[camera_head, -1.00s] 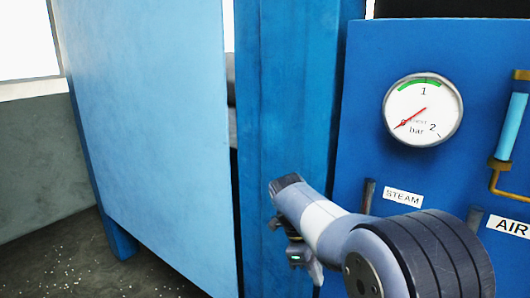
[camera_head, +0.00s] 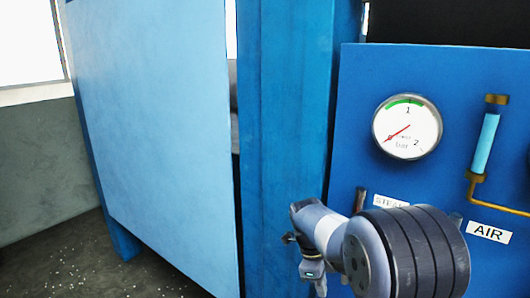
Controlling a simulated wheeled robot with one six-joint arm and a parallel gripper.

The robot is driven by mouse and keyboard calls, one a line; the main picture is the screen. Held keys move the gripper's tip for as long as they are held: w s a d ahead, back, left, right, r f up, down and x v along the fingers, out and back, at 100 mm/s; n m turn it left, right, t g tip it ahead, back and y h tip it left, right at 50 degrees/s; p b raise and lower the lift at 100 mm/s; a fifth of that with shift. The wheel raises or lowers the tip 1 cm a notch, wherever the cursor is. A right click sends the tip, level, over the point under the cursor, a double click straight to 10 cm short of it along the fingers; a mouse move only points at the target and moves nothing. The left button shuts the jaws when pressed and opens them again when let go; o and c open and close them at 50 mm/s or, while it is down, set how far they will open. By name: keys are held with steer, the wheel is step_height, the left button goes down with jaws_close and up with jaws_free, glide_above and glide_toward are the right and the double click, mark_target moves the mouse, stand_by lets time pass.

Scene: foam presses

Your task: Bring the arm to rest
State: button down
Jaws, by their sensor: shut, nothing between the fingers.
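My arm reaches in from the lower right, in front of the blue press. My gripper (camera_head: 318,290) points down at the bottom edge of the picture, in front of the blue post. Its fingers are shut with nothing between them, and their tips are partly cut off or hidden. It appears apart from the press surfaces, though the exact gap is hard to judge.
The blue control panel (camera_head: 360,110) holds a round gauge (camera_head: 407,127), a STEAM label (camera_head: 390,200), an AIR label (camera_head: 489,233) and a light blue tube (camera_head: 486,142). A light blue door panel (camera_head: 155,130) stands left. Speckled floor (camera_head: 80,262) is open at lower left.

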steer(key=shift+r+p, duration=1.35)
steer(key=shift+r, duration=0.45)
